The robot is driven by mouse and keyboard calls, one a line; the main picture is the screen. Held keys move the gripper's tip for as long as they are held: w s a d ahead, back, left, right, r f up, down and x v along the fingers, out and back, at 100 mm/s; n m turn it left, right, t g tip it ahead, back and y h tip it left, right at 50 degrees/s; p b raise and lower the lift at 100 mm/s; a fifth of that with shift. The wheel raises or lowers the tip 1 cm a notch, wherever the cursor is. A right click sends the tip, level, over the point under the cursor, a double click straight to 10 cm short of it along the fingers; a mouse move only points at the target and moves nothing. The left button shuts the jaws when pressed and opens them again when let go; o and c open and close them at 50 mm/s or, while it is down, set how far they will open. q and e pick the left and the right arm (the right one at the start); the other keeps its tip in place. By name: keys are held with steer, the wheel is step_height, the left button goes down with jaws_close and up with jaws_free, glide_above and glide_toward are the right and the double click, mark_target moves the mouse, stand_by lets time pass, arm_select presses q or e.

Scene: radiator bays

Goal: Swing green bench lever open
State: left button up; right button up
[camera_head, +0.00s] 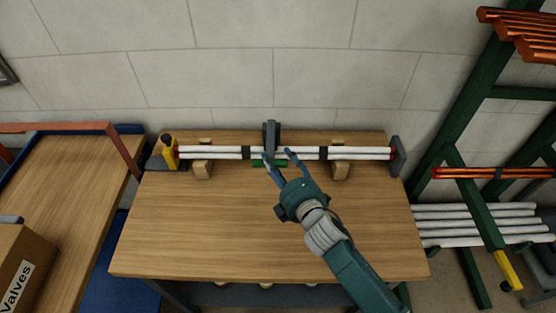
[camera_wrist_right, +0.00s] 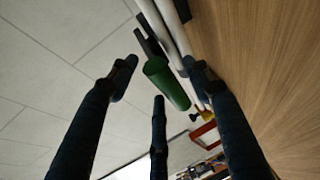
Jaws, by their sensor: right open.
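The green bench lever (camera_head: 270,163) shows as a short green bar in the middle of the bench's back edge, below a dark grey upright clamp (camera_head: 271,135). In the right wrist view it is a thick green cylinder (camera_wrist_right: 167,84) beside the white pipes. My right gripper (camera_head: 277,157) reaches over the bench, its fingers open around the lever. In the right wrist view the fingers (camera_wrist_right: 160,76) stand apart on both sides of the green handle; I cannot tell whether any touches it. The fingers partly hide the lever in the head view. My left gripper is not in view.
White pipes (camera_head: 220,151) lie across wooden blocks (camera_head: 202,167) along the bench, with a yellow fitting (camera_head: 169,152) at left and a grey end stop (camera_head: 397,155) at right. The wooden bench top (camera_head: 210,225) is clear in front. A green rack (camera_head: 460,115) stands right; a Valves box (camera_head: 20,270) sits left.

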steer(key=shift+w+a, duration=0.1)
steer(key=shift+w, duration=0.15)
jaws_close()
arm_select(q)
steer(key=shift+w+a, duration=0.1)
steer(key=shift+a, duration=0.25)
